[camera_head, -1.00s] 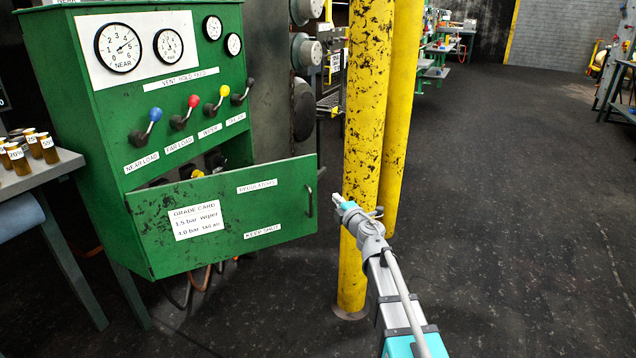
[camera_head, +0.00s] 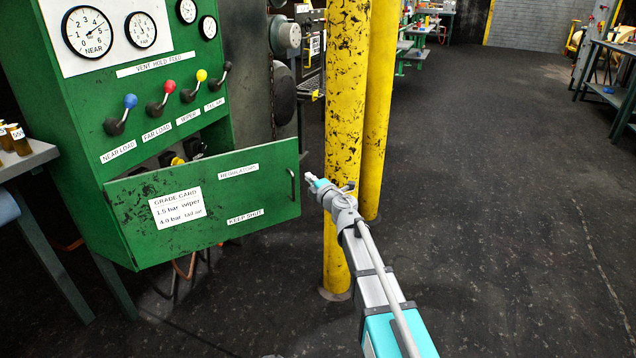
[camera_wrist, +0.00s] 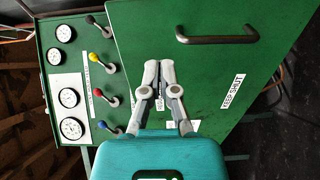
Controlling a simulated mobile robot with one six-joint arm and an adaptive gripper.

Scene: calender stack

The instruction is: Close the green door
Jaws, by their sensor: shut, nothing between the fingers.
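The green door (camera_head: 240,205) stands open on the green cabinet (camera_head: 72,150), swung outward from its left edge. It carries a grade card and labels, one reading KEEP SHUT. A dark bar handle (camera_head: 292,186) sits near its right edge; the handle (camera_wrist: 217,38) also shows at the top of the wrist view. My gripper (camera_head: 312,180) is just right of the door's free edge in the head view, with a small visible gap there. In the wrist view my gripper (camera_wrist: 159,70) has its fingers together and empty, in front of the door; whether it touches is unclear.
Yellow posts (camera_head: 345,120) stand close behind and right of my gripper. Levers with coloured knobs (camera_head: 130,101) stick out above the door opening. A side table (camera_head: 38,155) with small bottles is at the left. The floor at right is clear.

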